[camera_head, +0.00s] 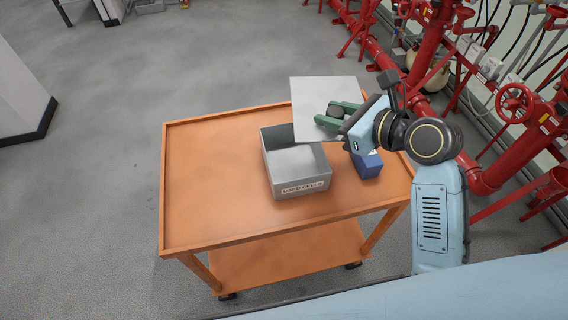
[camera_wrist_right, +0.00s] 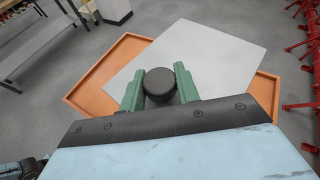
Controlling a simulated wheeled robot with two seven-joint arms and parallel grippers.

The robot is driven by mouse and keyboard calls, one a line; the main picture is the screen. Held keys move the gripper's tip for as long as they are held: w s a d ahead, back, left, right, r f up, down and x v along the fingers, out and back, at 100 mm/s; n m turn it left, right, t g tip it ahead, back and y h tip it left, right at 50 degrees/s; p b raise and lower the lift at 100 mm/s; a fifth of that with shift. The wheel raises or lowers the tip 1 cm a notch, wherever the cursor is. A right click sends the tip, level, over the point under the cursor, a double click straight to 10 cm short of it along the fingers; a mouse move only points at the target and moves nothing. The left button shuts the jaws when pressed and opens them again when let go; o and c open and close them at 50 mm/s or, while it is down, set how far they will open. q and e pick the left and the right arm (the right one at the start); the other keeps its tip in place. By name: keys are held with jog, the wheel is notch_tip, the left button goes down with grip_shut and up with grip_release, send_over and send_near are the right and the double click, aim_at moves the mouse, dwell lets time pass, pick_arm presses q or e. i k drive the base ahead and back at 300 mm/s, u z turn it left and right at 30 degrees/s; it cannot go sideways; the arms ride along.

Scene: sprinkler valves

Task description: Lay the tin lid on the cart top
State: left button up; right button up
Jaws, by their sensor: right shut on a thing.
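The tin lid (camera_head: 315,93) is a flat light-grey square plate with a dark round knob (camera_wrist_right: 159,84). My right gripper (camera_head: 340,112) has its green fingers shut on the knob and holds the lid above the cart's far right part. In the right wrist view the lid (camera_wrist_right: 205,55) spreads out ahead of the fingers and hides part of the cart. The orange cart top (camera_head: 215,190) has a raised rim. An open grey tin (camera_head: 296,172) with a label on its front stands on it, partly behind the lid. My left gripper is not in view.
A blue box (camera_head: 368,163) stands on the cart right of the tin, below my right wrist. The left half of the cart top is bare. Red pipes and valves (camera_head: 425,55) line the right side, behind my arm. A pale cabinet (camera_head: 20,90) stands at the left.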

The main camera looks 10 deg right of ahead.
aim_at(215, 182)
jog(key=z, duration=1.3)
jog(key=k, duration=1.5)
jog(key=u, duration=1.3)
jog(key=i, duration=1)
